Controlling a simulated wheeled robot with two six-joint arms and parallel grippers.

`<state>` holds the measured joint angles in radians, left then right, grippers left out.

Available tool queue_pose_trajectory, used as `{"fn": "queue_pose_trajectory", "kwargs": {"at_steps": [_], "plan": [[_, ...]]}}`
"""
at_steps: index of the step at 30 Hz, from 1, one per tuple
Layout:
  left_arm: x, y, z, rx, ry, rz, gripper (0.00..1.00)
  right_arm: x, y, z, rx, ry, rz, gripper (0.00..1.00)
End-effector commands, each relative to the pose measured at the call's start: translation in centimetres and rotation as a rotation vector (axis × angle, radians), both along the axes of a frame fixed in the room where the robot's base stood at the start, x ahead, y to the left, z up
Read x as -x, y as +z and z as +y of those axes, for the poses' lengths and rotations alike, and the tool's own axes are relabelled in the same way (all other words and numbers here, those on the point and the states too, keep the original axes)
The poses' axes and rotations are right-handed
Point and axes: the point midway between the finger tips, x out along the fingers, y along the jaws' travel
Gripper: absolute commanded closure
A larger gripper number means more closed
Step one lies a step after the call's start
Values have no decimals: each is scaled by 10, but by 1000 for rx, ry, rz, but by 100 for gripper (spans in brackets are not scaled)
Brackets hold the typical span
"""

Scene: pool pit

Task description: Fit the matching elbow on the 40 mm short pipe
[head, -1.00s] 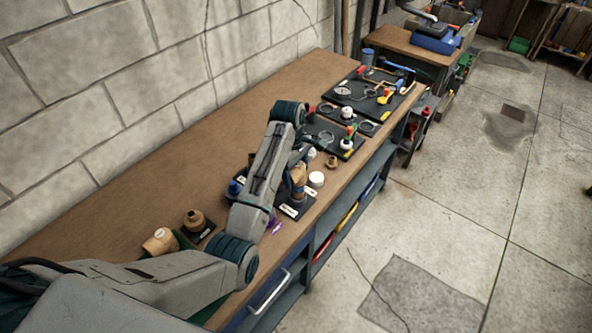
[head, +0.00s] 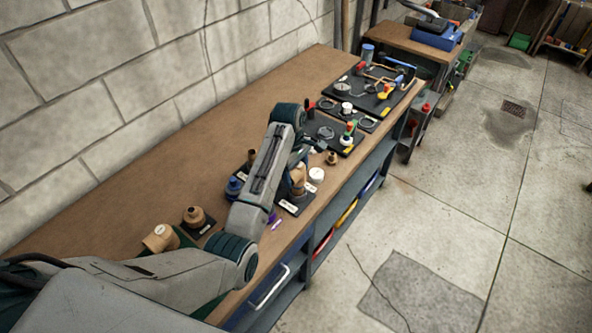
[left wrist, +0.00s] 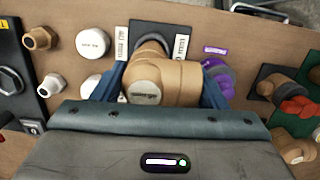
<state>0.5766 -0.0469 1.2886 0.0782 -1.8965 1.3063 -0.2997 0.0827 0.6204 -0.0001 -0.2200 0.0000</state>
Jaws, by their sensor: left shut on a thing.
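A tan elbow (left wrist: 165,82) with a label on its round end is between the two dark blue fingers of my left gripper (left wrist: 160,90) in the left wrist view. The gripper is shut on it. The elbow is over a black plate (left wrist: 150,28) with white labels on both sides. The elbow hides the pipe below it, so I cannot tell how far it is seated. In the head view my left gripper (head: 299,184) is low over the plate (head: 289,208), partly hidden by my arm. My right gripper is not in view.
White caps (left wrist: 93,42) and tan fittings (left wrist: 40,38) stand left of the plate in the left wrist view. A purple object (left wrist: 222,78) is close to the right finger. Another tan elbow (left wrist: 295,148) lies farther right. The bench top (head: 130,195) along the wall is clear.

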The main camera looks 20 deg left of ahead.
Motion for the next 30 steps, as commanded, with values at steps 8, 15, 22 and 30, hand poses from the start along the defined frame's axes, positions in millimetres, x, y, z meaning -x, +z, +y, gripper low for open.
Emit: {"fn": "queue_pose_trajectory", "kwargs": {"at_steps": [8,15,22,30], "plan": [[0,-4,0,0,0,1,63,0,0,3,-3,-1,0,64],[0,-11,0,0,0,0,63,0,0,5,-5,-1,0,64],[0,-15,0,0,0,0,63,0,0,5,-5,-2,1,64],[0,-15,0,0,0,0,18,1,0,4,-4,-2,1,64]]}}
